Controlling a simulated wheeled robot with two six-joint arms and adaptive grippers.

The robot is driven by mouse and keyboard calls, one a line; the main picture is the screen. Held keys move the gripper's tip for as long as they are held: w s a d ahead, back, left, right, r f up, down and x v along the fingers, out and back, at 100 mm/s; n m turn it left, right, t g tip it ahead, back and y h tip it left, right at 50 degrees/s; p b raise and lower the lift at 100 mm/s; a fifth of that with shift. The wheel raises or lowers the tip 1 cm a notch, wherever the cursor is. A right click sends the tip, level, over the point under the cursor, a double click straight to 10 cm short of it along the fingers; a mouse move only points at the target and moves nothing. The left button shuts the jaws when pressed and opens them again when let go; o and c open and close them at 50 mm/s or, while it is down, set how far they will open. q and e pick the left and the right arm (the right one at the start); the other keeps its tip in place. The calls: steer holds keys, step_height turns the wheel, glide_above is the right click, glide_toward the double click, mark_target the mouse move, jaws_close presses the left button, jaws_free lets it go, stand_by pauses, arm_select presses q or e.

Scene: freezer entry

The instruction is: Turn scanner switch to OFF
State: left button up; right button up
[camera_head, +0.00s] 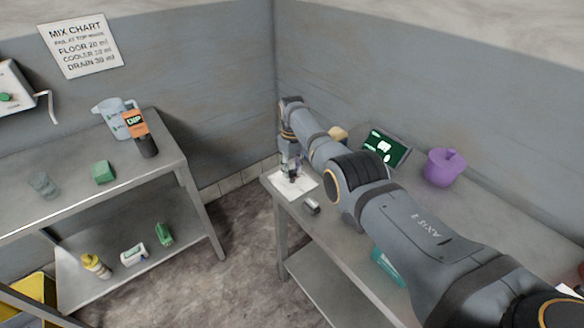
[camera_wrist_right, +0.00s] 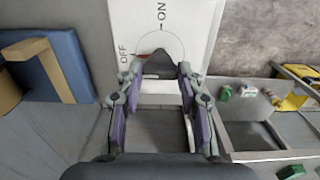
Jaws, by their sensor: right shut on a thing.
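The scanner switch is a dark knob (camera_wrist_right: 158,66) on a white plate (camera_wrist_right: 203,22) marked ON and OFF in the right wrist view. ON is at the top of the dial and OFF is to its left. My right gripper (camera_wrist_right: 157,82) is shut on the knob, one finger on each side. In the head view the right gripper (camera_head: 291,172) reaches down over the white plate (camera_head: 306,185) at the near left end of the right-hand table. My left gripper is out of view.
A dark screen (camera_head: 386,148) and a purple pot (camera_head: 444,168) stand along the right-hand table (camera_head: 330,238). A small grey cylinder (camera_head: 312,207) lies near the plate.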

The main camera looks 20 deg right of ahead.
mark_target(292, 170)
steer(key=o, duration=1.2)
steer(key=shift+c, duration=0.2)
steer(key=shift+r, duration=0.1)
step_height(292, 170, up, 12)
